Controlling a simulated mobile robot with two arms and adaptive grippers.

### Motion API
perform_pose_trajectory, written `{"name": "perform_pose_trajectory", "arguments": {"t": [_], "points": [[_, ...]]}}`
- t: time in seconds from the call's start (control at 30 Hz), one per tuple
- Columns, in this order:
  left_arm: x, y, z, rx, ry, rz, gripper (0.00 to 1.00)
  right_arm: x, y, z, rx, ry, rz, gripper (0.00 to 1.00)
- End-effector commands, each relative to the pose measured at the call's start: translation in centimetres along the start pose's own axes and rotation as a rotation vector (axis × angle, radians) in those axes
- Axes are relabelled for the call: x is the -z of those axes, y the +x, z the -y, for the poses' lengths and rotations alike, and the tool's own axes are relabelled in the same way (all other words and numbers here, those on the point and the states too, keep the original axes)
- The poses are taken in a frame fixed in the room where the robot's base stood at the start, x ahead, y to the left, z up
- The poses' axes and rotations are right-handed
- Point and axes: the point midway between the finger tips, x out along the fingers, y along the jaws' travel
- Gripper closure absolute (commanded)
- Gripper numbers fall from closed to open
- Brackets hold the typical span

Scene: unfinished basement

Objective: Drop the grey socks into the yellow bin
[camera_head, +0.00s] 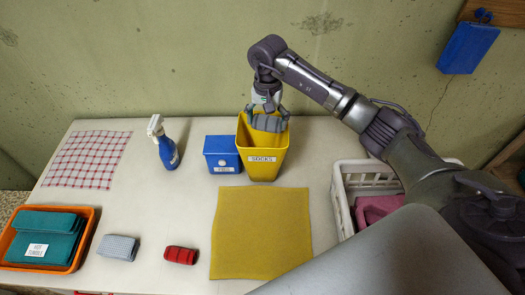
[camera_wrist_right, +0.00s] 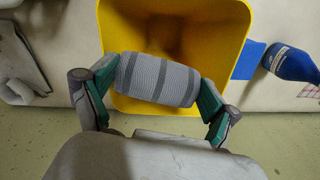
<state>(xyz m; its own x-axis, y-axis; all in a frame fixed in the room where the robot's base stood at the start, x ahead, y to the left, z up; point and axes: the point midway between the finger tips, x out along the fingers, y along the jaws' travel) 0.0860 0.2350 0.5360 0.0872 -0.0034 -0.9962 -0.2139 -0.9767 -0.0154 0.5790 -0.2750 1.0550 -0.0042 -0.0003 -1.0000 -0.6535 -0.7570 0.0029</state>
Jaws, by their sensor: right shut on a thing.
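The grey socks (camera_head: 268,123) are a rolled, ribbed bundle with darker stripes. My right gripper (camera_wrist_right: 157,82) is shut on the grey socks (camera_wrist_right: 157,80), one finger at each end of the roll. It holds them at the mouth of the yellow bin (camera_head: 262,163), which carries a label reading SOCKS. In the right wrist view the socks lie across the opening of the yellow bin (camera_wrist_right: 235,35), and its inside shows beyond them. My left gripper is not in view.
A small blue box (camera_head: 222,155) stands against the bin's left side. A blue spray bottle (camera_head: 166,147) stands further left. An orange tray (camera_head: 84,258) with teal towels, a grey cloth (camera_head: 118,247), a red roll (camera_head: 180,255), a yellow cloth (camera_head: 260,233) and a white basket (camera_head: 342,205) are in front.

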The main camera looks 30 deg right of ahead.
Motion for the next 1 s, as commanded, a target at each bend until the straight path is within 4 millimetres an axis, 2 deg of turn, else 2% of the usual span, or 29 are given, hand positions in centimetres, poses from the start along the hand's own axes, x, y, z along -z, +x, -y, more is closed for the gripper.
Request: {"name": "perform_pose_trajectory", "arguments": {"t": [0.03,0.1,0.3,0.33,0.4,0.57,0.77,0.87,1.0], "points": [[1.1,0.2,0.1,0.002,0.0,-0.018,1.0,0.0,0.3,0.0,0.001,0.0,0.0,0.47],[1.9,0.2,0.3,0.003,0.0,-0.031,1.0,0.0,0.4,0.0,0.002,0.0,0.0,0.47],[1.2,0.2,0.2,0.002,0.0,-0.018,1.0,0.0,0.4,0.0,0.001,0.0,-0.001,0.47],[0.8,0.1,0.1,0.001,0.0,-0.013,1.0,0.0,0.4,0.0,0.001,0.0,-0.001,0.07],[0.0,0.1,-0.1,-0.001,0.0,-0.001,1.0,0.0,0.4,0.0,0.001,0.0,-0.001,0.0],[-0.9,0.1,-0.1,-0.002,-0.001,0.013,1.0,0.0,0.4,0.0,0.001,0.0,-0.001,0.0],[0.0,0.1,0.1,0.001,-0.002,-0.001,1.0,0.1,0.1,0.0,0.001,0.0,-0.001,0.0],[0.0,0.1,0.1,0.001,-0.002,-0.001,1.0,0.1,-0.9,0.0,0.003,0.0,-0.003,0.0],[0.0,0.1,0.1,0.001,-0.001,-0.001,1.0,0.2,-3.6,0.0,0.005,0.0,-0.005,0.0]]}}
